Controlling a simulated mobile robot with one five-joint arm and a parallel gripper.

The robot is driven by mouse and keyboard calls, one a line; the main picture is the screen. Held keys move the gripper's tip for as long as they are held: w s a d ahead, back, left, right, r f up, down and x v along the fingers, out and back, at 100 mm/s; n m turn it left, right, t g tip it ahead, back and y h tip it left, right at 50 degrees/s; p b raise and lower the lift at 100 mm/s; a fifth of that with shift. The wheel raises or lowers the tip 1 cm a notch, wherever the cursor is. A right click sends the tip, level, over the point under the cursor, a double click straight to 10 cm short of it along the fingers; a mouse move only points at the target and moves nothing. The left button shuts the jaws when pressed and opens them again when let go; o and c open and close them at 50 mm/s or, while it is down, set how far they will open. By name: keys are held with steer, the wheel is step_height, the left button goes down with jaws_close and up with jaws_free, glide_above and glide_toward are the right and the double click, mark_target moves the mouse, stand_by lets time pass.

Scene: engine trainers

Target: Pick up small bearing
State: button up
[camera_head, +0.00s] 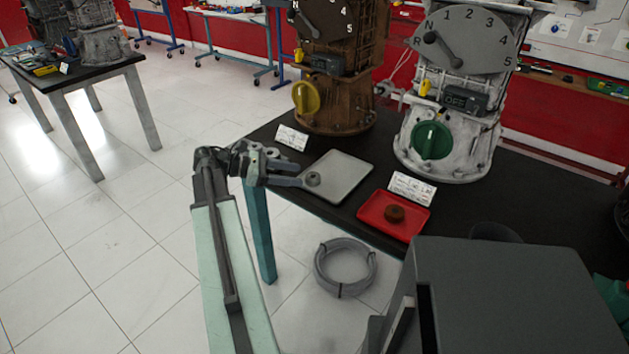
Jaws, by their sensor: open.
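My gripper (303,182) is open and reaches over the tray's left edge from the left.
A brown engine trainer (340,80) and a silver one with a green knob (455,100) stand behind the trays on the black table (540,205). White cards (413,188) lie nearby.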

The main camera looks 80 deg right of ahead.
mark_target(311, 176)
steer(key=b+x, duration=0.1)
steer(key=x, duration=0.4)
steer(key=shift+s+r, duration=0.15)
steer(key=shift+r, duration=0.1)
jaws_close()
step_height(311, 176, up, 10)
steer(key=p, duration=1)
